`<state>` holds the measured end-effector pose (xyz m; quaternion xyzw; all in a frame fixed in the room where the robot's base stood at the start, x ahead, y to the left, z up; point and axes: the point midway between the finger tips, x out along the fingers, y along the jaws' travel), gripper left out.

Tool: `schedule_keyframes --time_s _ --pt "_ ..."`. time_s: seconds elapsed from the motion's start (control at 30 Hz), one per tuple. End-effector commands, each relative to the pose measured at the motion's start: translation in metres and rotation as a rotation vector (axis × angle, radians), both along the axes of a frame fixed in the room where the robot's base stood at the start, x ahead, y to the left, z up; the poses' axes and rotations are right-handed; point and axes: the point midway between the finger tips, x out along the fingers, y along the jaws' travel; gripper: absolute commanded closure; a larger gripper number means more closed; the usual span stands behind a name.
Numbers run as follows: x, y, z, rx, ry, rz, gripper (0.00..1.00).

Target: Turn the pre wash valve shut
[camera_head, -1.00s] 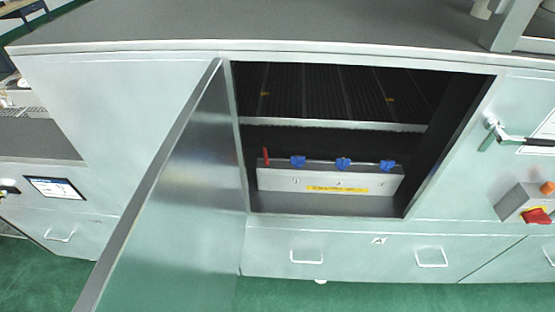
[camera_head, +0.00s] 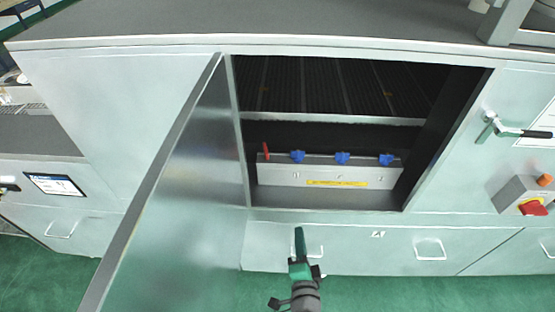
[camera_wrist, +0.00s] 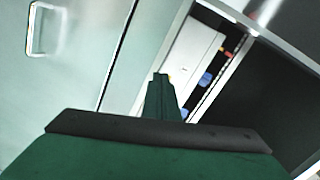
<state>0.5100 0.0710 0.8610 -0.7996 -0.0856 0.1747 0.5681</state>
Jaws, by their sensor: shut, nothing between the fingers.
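A pale valve box (camera_head: 283,175) with a yellow label sits inside the open compartment. Along its top are a red lever (camera_head: 266,151) at the left, standing upright, and three blue handles: left (camera_head: 297,156), middle (camera_head: 342,158) and right (camera_head: 386,159). Marks on the box front are too small to read, so I cannot tell which is the pre wash valve. My gripper (camera_head: 299,231) is shut and empty, pointing up, in front of the drawer fronts and below the opening. In the wrist view its fingers (camera_wrist: 160,80) point toward the box (camera_wrist: 192,48), with a blue handle (camera_wrist: 206,79) and the red lever (camera_wrist: 228,54) beyond.
The open door (camera_head: 175,190) stands out to the left of the opening. The compartment's lower edge (camera_head: 330,199) lies between my gripper and the box. Drawer handles (camera_head: 430,249) stick out below. A red rotary switch (camera_head: 532,207) and a black-handled latch (camera_head: 515,131) are at the right.

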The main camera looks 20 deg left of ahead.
Motion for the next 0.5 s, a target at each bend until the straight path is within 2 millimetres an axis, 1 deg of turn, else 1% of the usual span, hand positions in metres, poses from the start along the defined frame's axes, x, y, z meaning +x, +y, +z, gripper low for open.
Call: schedule_keyframes --time_s 0.03,0.1,0.17,0.2,0.3,0.4,0.5 --pt "0.018 0.006 0.015 0.050 -0.010 0.034 1.00" --pt "0.035 0.015 0.034 0.121 -0.012 0.088 1.00" --pt "0.049 0.023 0.051 0.175 -0.011 0.137 1.00" --pt "0.056 0.028 0.062 0.208 -0.011 0.171 1.00" --pt "0.071 0.037 0.089 0.272 -0.008 0.251 1.00" --pt "0.079 0.046 0.110 0.314 -0.004 0.319 1.00" --pt "0.082 0.051 0.124 0.339 0.002 0.365 1.00"
